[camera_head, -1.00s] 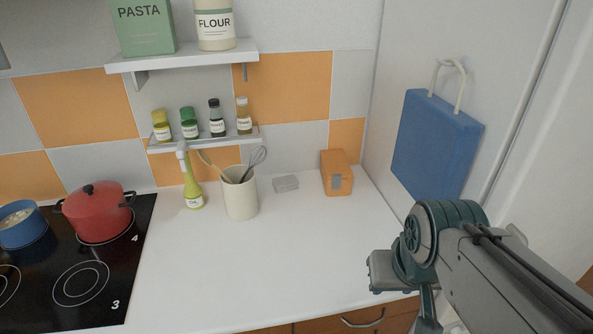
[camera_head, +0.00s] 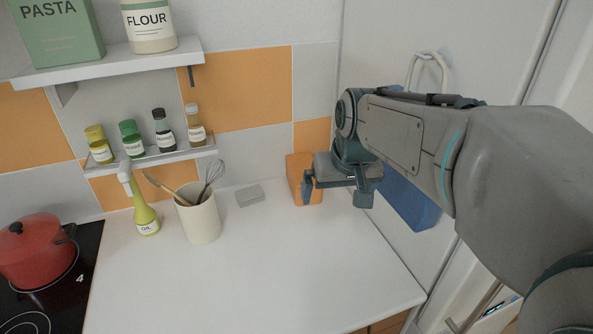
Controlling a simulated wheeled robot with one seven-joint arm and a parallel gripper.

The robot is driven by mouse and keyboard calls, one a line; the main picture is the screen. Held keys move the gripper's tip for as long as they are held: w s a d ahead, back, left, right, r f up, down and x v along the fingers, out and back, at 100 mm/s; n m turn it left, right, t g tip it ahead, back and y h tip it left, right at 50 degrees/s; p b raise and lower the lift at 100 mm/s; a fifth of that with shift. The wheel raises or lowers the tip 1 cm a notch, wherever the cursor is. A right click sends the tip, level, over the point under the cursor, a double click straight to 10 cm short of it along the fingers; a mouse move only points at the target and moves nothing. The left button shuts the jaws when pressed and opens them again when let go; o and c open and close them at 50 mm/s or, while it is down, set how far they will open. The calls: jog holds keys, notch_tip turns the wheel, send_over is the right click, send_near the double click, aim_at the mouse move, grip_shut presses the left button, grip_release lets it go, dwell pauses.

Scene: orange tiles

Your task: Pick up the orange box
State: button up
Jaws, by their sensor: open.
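The orange box (camera_head: 296,172) stands on the white counter against the back wall, near the right corner. My gripper (camera_head: 334,194) is in front of it and to its right in the picture, and hides much of the box's right side. The gripper's fingers are apart and hold nothing. I cannot tell whether any finger touches the box.
A small grey block (camera_head: 249,196) lies left of the box. A utensil crock (camera_head: 200,217) and an oil bottle (camera_head: 145,212) stand further left. A blue board (camera_head: 408,203) hangs on the right wall behind my arm. The front counter is clear.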

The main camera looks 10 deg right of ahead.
jog(key=w+f+b, duration=0.1)
jog(key=w+f, duration=0.1)
jog(key=w, duration=1.4)
jog(key=b, duration=0.2)
send_near(304, 168)
jog(key=shift+n+t, duration=0.3)
jog(key=x, duration=0.2)
jog(key=p+x, duration=0.1)
jog(key=x, duration=0.3)
jog(key=shift+s+f+p, duration=0.25)
jog(key=shift+f+p, duration=0.05)
jog(key=shift+f, duration=0.25)
jog(key=shift+p+x, duration=1.05)
jog(key=shift+x, duration=1.5)
jog(key=shift+r, duration=0.1)
jog(key=c, duration=0.9)
